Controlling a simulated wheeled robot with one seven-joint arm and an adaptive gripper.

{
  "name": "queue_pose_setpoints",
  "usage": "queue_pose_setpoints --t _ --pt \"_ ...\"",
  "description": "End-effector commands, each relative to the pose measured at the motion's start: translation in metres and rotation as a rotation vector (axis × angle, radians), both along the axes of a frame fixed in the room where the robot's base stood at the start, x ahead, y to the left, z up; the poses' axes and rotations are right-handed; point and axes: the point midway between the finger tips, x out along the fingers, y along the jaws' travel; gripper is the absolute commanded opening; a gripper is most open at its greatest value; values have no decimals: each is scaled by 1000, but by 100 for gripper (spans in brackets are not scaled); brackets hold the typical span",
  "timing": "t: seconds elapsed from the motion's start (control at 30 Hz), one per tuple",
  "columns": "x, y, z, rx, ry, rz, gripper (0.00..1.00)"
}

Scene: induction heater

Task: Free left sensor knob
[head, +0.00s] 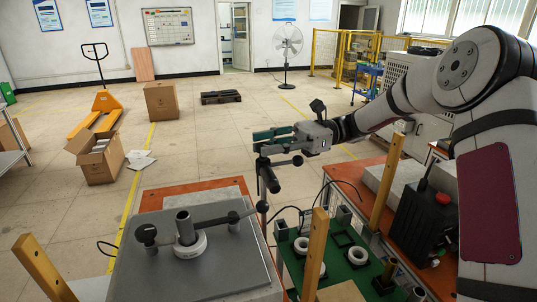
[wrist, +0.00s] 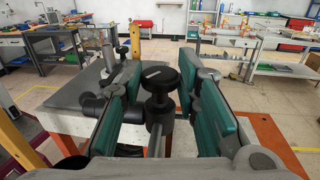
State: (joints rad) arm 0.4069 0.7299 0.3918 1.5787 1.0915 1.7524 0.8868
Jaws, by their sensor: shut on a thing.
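The sensor knob (wrist: 158,78) is a black round knob with a pale mark on top, in the middle of the wrist view. My gripper (wrist: 158,82) has its two teal fingers against the knob's left and right sides. In the head view my gripper (head: 262,141) is at the top of a dark upright stand (head: 268,182), and its fingers hide the knob there.
A grey heater plate (head: 200,272) carries a post with a white ring (head: 189,246) and a black bar. A green tray (head: 350,270) with white rings is at right. Wooden posts (head: 316,255) stand close by. The floor beyond is mostly open.

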Motion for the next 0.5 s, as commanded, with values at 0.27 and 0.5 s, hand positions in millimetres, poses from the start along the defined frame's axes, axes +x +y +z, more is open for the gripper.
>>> queue_pose_setpoints --t 0.27,0.5 --pt "6 2 -3 3 -3 244 1" --pt "7 2 -2 5 -2 381 1"
